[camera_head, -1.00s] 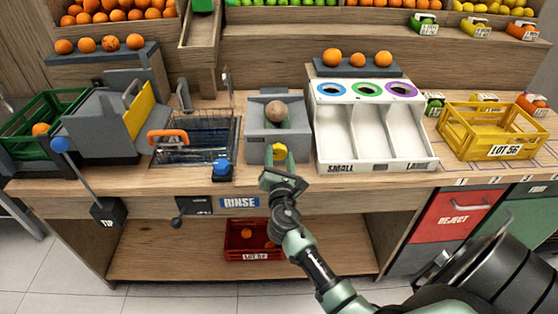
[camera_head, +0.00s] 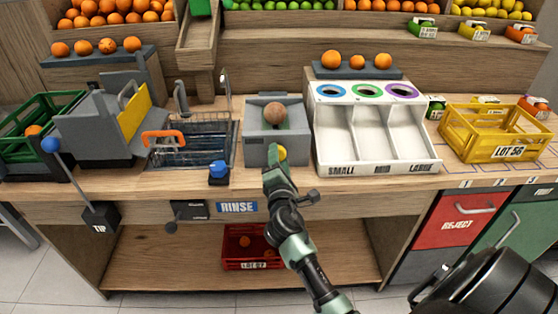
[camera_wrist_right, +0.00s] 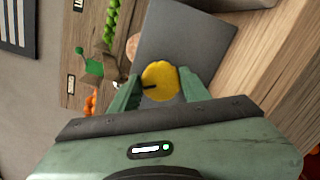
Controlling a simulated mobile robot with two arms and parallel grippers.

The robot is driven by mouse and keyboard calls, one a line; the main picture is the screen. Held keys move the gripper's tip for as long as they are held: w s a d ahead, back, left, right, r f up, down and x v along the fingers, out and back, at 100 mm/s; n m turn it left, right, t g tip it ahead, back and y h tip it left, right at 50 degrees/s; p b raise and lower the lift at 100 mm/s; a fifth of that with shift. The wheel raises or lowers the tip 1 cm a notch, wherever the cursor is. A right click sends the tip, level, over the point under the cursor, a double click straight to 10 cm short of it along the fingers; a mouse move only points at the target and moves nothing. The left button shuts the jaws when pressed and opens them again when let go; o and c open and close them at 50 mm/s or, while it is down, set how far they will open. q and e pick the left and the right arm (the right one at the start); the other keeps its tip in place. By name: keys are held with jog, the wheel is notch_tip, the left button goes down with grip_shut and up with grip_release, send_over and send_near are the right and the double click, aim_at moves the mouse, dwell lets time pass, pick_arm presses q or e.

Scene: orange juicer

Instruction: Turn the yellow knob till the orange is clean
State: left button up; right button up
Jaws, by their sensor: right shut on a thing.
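The yellow knob (camera_head: 282,153) is on the front of a grey box-shaped machine (camera_head: 258,151). A dull brownish orange (camera_head: 275,114) sits in the recess on top of that machine. My right gripper (camera_head: 277,160) is at the machine's front, shut on the knob and hiding part of it. In the right wrist view the knob (camera_wrist_right: 160,81) shows as a yellow disc with a dark mark at its left, between the two green fingers (camera_wrist_right: 159,92). My left gripper is not in view.
A wire-basket sink (camera_head: 200,145) and a blue button (camera_head: 218,170) are left of the machine. A white sorting tray (camera_head: 345,168) stands close on its right. A yellow crate (camera_head: 515,152) is farther right. A red crate (camera_head: 250,265) sits on the shelf below.

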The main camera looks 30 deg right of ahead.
jog(key=shift+f, duration=0.1)
dwell(0.3)
jog(key=o, duration=1.3)
jog(key=shift+o, duration=0.2)
jog(key=b+v, duration=0.1)
jog(key=v, duration=0.7)
jog(key=shift+w, duration=0.1)
